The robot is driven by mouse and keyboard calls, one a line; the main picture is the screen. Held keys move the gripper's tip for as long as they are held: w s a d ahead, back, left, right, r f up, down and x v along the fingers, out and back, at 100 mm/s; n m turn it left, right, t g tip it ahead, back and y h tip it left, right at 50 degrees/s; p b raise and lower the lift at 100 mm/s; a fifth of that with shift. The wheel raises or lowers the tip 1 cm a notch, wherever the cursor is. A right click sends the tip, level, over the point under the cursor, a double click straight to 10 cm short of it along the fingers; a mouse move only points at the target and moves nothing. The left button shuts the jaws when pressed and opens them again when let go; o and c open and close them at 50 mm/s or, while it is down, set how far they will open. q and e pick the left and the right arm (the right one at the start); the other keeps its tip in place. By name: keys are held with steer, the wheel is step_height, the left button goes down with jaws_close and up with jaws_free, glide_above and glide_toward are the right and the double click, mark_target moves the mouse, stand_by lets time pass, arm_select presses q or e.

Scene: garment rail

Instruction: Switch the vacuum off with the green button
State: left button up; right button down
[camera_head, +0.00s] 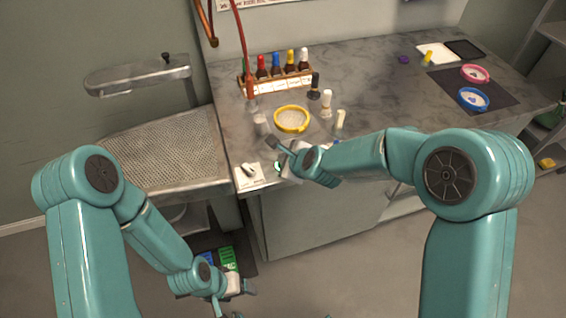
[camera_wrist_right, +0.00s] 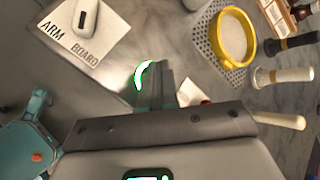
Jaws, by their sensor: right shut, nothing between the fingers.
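A glowing green ring (camera_wrist_right: 143,74), which looks like the lit green button, shows beside my right gripper's fingertips in the right wrist view. The fingers hide part of it. In the head view its green glow (camera_head: 278,167) shows small at the table's front edge. My right gripper (camera_wrist_right: 160,70) is shut and empty, with its tips over or just beside the ring; I cannot tell whether they touch it. It also shows in the head view (camera_head: 273,147). My left gripper (camera_head: 234,298) is low at the bottom, in front of the table; its jaws are unclear.
A white ARM BOARD switch plate (camera_wrist_right: 83,28) is left of the ring. A yellow-rimmed sieve (camera_head: 292,119), pale-handled brushes (camera_head: 326,103) and a rack of bottles (camera_head: 275,79) stand behind. A perforated pressing board (camera_head: 160,150) is left. Green (camera_head: 228,258) and blue pads lie below.

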steer(key=shift+s+f, duration=0.1)
steer(key=shift+f, duration=0.2)
steer(key=shift+r, duration=0.3)
stand_by(0.3)
step_height(320, 180, up, 6)
steer(key=p, duration=0.5)
steer(key=shift+r, duration=0.15)
steer(key=shift+d, duration=0.1)
stand_by(0.3)
